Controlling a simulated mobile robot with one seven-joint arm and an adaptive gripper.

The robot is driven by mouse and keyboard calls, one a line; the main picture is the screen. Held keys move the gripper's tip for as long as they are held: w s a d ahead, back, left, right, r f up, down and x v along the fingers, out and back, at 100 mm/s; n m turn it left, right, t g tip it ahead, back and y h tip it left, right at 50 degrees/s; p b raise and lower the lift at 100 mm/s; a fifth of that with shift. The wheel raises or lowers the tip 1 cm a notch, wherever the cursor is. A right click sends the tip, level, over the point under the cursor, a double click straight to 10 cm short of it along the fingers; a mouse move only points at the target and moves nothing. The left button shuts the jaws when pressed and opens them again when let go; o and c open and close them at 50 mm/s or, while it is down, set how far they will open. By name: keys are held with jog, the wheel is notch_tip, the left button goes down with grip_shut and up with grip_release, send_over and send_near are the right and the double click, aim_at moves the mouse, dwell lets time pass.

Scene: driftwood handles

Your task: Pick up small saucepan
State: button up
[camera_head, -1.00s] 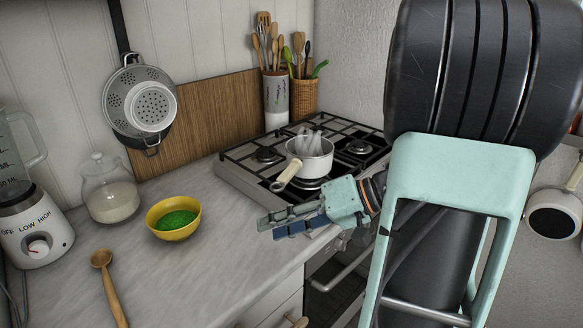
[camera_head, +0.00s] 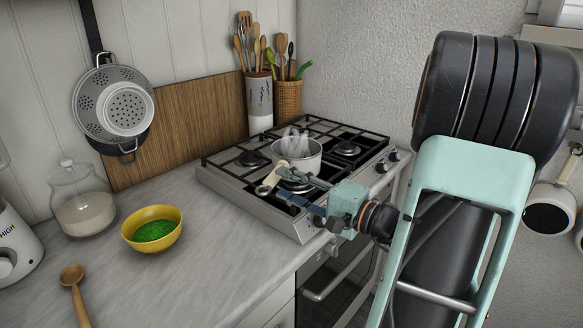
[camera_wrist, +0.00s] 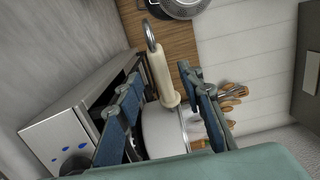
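The small saucepan (camera_head: 300,160) is white with a cream handle and sits on the stove. Something whitish and partly see-through rises from inside it. In the head view its handle (camera_head: 270,180) points to the front left, with my gripper (camera_head: 296,192) close by. In the wrist view the saucepan body (camera_wrist: 163,132) shows between the fingers, and the handle (camera_wrist: 161,75) runs upward from it. My gripper (camera_wrist: 160,95) is open, with its fingers on either side of the handle and a gap to each. Whether the handle is level with the fingertips is hard to tell.
The gas stove (camera_head: 228,188) has black grates around the saucepan. A yellow bowl (camera_head: 134,228) with green contents, a glass jar (camera_head: 80,190) and a wooden spoon (camera_head: 76,290) are on the counter (camera_head: 215,232). Utensil holders (camera_head: 260,100) stand behind the stove. A colander hangs on the wall.

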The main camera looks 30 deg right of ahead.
aim_at(278, 180)
jog(key=shift+x, duration=2.75)
jog(key=shift+c, duration=0.7)
grip_shut()
jog(key=shift+r, duration=0.1)
